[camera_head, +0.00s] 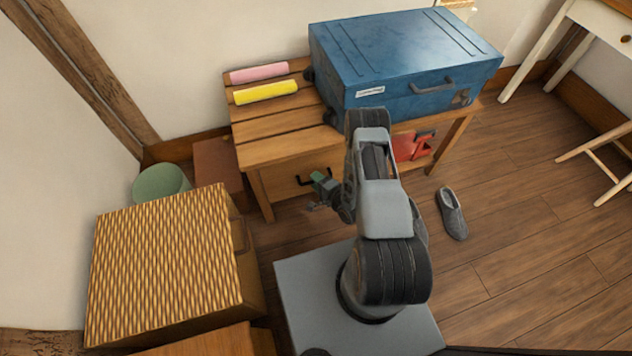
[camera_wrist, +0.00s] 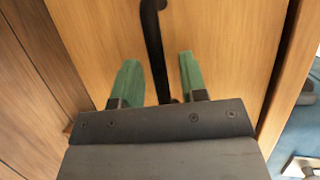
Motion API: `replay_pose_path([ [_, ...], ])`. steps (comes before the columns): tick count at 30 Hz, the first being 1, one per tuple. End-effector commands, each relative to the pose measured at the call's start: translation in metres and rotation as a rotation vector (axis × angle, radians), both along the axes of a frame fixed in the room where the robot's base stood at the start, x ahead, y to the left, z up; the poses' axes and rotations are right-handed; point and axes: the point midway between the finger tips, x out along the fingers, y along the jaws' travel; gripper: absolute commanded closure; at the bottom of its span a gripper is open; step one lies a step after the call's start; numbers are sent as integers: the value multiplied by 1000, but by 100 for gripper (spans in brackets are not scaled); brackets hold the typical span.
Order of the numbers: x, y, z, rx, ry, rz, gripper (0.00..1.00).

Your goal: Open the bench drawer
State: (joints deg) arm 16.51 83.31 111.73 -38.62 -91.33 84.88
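The wooden slatted bench (camera_head: 255,155) stands against the wall, with a drawer front (camera_head: 285,183) under its left part. The drawer looks closed. A dark bar handle (camera_head: 303,182) is on that front; in the wrist view the handle (camera_wrist: 155,50) runs up the picture on the drawer front (camera_wrist: 220,50). My gripper (camera_head: 322,190) is at the handle. In the wrist view my gripper (camera_wrist: 158,80) has its two green fingers apart, one on each side of the handle, with gaps visible.
A blue suitcase (camera_head: 410,60) and pink and yellow rolls (camera_head: 265,92) lie on the bench. A red object (camera_head: 412,146) is in the bench's open right part. A woven-top box (camera_head: 165,262) stands front left. A grey slipper (camera_head: 452,213) lies on clear floor at right.

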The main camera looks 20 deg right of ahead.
Motion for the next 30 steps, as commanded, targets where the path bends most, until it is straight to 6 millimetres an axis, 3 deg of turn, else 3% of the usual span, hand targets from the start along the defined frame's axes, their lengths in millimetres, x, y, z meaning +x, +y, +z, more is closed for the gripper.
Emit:
replay_pose_path([
  [11,3,2,0,0,0,1,61],
  [23,3,2,0,0,0,1,99],
  [30,3,1,0,0,0,1,100],
])
